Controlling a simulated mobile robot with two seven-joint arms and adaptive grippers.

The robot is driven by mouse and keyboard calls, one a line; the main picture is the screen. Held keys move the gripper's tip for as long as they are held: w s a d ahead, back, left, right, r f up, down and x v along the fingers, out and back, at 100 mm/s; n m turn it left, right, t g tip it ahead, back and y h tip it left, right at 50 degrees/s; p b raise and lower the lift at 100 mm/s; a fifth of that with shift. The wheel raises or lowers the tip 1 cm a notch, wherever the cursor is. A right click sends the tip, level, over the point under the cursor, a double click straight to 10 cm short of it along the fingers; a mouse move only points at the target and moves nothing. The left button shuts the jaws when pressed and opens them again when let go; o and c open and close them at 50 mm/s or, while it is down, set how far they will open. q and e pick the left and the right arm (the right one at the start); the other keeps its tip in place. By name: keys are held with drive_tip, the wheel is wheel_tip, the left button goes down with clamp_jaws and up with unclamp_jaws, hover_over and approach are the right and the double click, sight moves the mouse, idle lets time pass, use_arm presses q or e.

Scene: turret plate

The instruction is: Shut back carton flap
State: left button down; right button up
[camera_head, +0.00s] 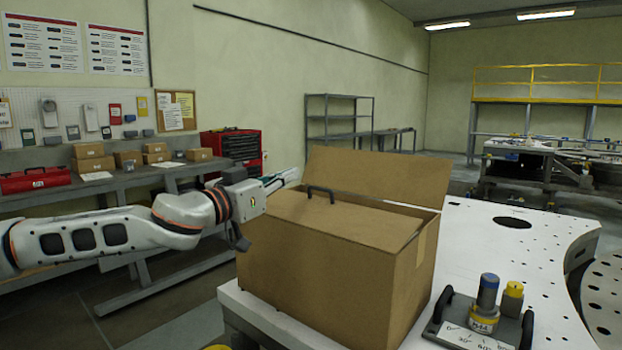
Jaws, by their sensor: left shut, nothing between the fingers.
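A brown cardboard carton (320,275) stands on the near left part of the white turret plate. Its back flap (378,175) stands up, tilted slightly backward. A front flap with a dark handle (330,225) lies nearly flat over the opening, and a narrow gap shows along the back and right. My left gripper (284,178) reaches in from the left, behind the carton's left back corner, beside the left end of the raised flap. Its fingers look shut and empty; the flap's edge is close by, and I cannot tell whether they touch. My right gripper is not in view.
A fixture with a dial, a blue-topped knob (488,291) and a yellow knob (512,297) sits right of the carton. The white plate (480,235) is clear behind it. A workbench (120,180) with small boxes and a red tool chest (236,147) stand behind my left arm.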

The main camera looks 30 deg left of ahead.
sight(312, 207)
use_arm(q)
drive_tip(key=w+p, duration=0.2)
drive_tip(key=p, duration=0.1)
drive_tip(key=shift+d, duration=0.2)
drive_tip(key=shift+w+r+p, duration=0.2)
drive_tip(key=shift+w+p, duration=0.7)
drive_tip(key=shift+w, duration=0.1)
drive_tip(key=shift+w+d+p, duration=0.1)
drive_tip(key=shift+w+p, duration=0.55)
drive_tip(key=shift+w, duration=0.5)
drive_tip(key=shift+w+d+f, duration=0.1)
drive_tip(key=shift+w+f, duration=0.2)
drive_tip(key=shift+f, duration=0.3)
drive_tip(key=shift+w+d+f, duration=0.1)
drive_tip(key=shift+w+f, duration=0.2)
drive_tip(key=shift+f, duration=0.25)
drive_tip(key=shift+w+f, duration=0.2)
drive_tip(key=shift+f, duration=0.45)
drive_tip(key=shift+w+f, duration=0.1)
drive_tip(key=shift+f, duration=0.15)
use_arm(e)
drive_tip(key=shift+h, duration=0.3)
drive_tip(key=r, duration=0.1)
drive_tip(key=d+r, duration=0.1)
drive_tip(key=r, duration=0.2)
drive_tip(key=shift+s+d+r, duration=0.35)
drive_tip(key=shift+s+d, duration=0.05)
use_arm(q)
drive_tip(key=shift+a, duration=0.1)
